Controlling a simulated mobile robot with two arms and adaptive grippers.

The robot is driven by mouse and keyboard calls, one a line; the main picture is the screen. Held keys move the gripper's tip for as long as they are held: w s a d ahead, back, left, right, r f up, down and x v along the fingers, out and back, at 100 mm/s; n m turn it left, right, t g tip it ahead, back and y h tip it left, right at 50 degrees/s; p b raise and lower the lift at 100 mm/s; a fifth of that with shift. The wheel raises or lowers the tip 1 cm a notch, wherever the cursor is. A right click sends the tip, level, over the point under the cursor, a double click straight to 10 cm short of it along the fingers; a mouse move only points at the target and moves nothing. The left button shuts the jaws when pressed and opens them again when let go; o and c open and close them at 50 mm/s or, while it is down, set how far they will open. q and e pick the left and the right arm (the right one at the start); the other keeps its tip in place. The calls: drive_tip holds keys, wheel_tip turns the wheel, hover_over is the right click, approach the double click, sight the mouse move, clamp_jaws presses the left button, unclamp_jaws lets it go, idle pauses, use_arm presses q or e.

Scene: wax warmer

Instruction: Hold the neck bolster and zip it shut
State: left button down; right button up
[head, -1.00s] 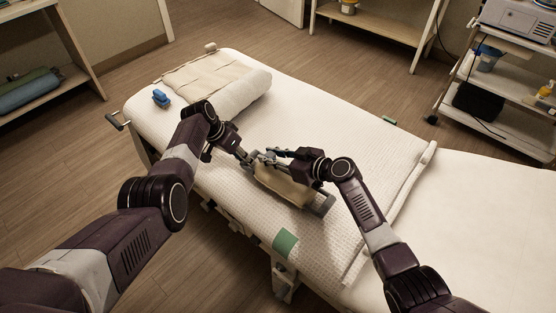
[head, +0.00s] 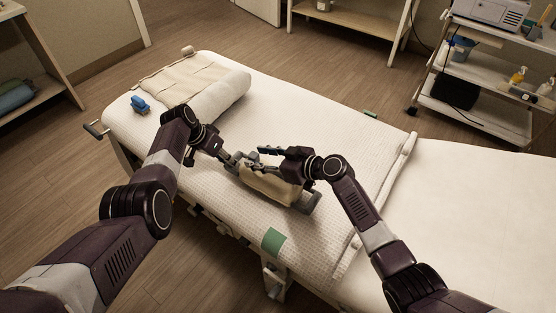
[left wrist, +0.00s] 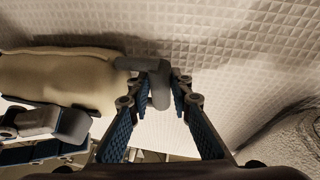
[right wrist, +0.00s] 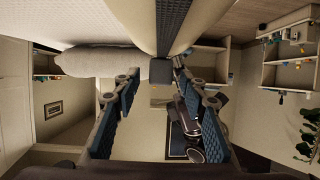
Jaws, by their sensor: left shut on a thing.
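The neck bolster (head: 268,186) is cream with grey ends and lies on the quilted bed cover. A dark zip strip runs along it in the right wrist view (right wrist: 172,22). My left gripper (head: 228,160) is shut on the grey end loop (left wrist: 158,84) at the bolster's left end. My right gripper (head: 264,152) is over the bolster's upper side. In the right wrist view, a small grey block (right wrist: 161,71), probably the zip pull, lies between its fingertips, with gaps showing beside it, so it looks open. The zip's closure is hidden in the head view.
The bed (head: 330,120) carries a rolled white towel (head: 222,96), a beige mat (head: 180,80), a blue object (head: 139,104) and a green patch (head: 273,241). A trolley (head: 480,115) stands at the back right. The cover right of the bolster is clear.

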drive_tip(key=v, duration=0.9)
drive_tip(key=shift+s+d+r, duration=0.15)
drive_tip(key=shift+s+d, duration=0.05)
drive_tip(key=shift+d, duration=0.1)
use_arm(q)
drive_tip(key=c, duration=1.7)
unclamp_jaws()
drive_tip(key=shift+o, duration=0.2)
